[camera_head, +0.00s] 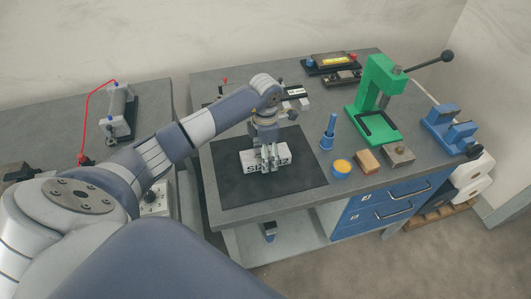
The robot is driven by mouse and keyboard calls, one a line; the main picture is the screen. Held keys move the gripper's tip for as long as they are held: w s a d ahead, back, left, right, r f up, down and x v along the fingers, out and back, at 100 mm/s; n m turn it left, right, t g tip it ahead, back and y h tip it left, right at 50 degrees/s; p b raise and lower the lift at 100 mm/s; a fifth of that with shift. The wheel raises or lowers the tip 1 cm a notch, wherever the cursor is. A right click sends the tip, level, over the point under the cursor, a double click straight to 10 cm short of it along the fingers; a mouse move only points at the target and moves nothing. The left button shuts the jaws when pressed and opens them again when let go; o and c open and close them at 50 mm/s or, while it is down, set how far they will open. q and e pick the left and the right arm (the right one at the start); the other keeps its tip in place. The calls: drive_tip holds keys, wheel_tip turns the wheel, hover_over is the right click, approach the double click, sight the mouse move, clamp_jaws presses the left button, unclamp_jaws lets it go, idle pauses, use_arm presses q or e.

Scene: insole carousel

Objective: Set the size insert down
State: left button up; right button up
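The size insert (252,168) is a pale grey block with dark lettering on its front face, over the black mat (300,182). My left gripper (269,158) points straight down at the middle of the block, its fingers around it and shut on it. The fingers hide the middle of the lettering. I cannot tell whether the block's underside touches the mat. My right gripper is not in view.
Right of the mat stand a blue tool (328,132), a yellow-topped blue pot (341,169), a brown block (367,162), a green lever press (377,98) and a blue fixture (448,131). Small devices stand behind. The mat's front part is bare.

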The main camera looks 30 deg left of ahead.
use_arm(q)
drive_tip(key=shift+r, duration=0.1)
drive_tip(key=shift+w+r, duration=0.1)
drive_tip(key=shift+r, duration=0.1)
wheel_tip(320, 180, up, 12)
drive_tip(key=b, duration=0.3)
drive_tip(key=shift+f, duration=0.2)
idle(0.3)
